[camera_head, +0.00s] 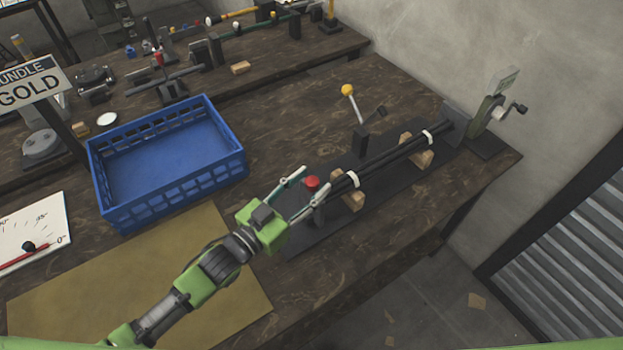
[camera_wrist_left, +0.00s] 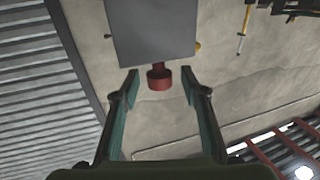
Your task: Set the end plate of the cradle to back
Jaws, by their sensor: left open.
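The cradle is a long dark base (camera_head: 400,185) on the right of the bench, with a bundle of black rods (camera_head: 385,160) lying along it on wooden blocks. A red knob (camera_head: 312,183) is at its near end; in the left wrist view the knob (camera_wrist_left: 159,80) sits below a dark grey plate (camera_wrist_left: 150,30), which looks like the end plate. My left gripper (camera_head: 310,187) is open, its two fingers either side of the knob with gaps showing in the wrist view. The plate's setting cannot be read. My right gripper is not in view.
A blue crate (camera_head: 168,206) stands left of the cradle. A yellow-knobbed lever (camera_head: 347,90) rises behind the rods, and a crank (camera_head: 516,108) is at the far end. A white dial board (camera_head: 30,232) and a tan mat (camera_head: 130,285) lie at the near left.

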